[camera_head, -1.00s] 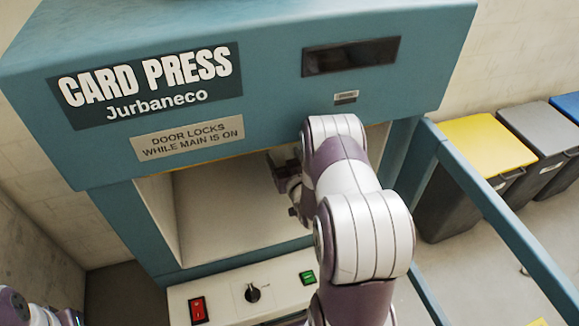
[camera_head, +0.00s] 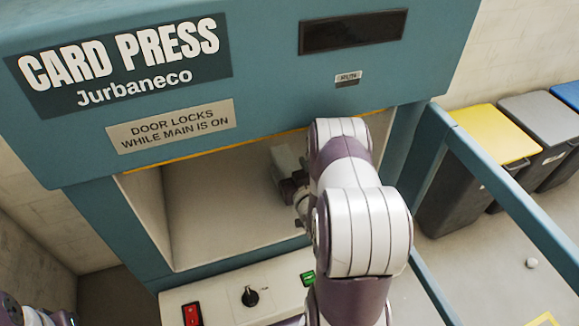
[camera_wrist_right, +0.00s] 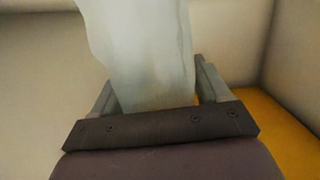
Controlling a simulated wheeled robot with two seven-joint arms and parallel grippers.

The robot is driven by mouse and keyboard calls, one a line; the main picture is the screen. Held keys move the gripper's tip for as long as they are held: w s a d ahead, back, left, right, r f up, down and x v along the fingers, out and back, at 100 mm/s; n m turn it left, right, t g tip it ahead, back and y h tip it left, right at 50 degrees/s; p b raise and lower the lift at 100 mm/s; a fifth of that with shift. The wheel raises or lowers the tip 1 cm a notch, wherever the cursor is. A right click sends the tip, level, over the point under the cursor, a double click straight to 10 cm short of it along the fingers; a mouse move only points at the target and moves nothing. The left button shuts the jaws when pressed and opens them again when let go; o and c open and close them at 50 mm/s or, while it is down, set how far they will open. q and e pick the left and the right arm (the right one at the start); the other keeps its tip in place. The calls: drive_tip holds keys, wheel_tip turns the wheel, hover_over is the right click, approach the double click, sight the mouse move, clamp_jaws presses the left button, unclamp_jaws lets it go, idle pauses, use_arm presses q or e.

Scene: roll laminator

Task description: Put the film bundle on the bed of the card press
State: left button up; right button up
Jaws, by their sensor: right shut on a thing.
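The card press (camera_head: 95,185) is a large teal machine with an open chamber. Its pale bed (camera_head: 215,225) is the chamber floor, partly hidden behind my right arm. My right gripper (camera_head: 288,165) is inside the opening, seen partly past my forearm. In the right wrist view it is shut on the film bundle (camera_wrist_right: 143,45), a pale, translucent, whitish sheet-like piece that reaches forward between the fingers. I cannot tell whether the bundle touches the bed. My left gripper is not in view; only a bit of my left arm shows at the lower left corner.
A front panel carries a red switch (camera_head: 192,314), a black knob (camera_head: 250,296) and a green switch (camera_head: 308,279). The chamber walls bound the opening on each side. A teal rail (camera_head: 500,205) runs at the right, with a yellow-lidded bin (camera_head: 490,135) beyond.

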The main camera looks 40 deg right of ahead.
drive_tip(key=shift+f+b, duration=0.6)
drive_tip(key=o, duration=1.4)
drive_tip(key=shift+s+r, duration=0.1)
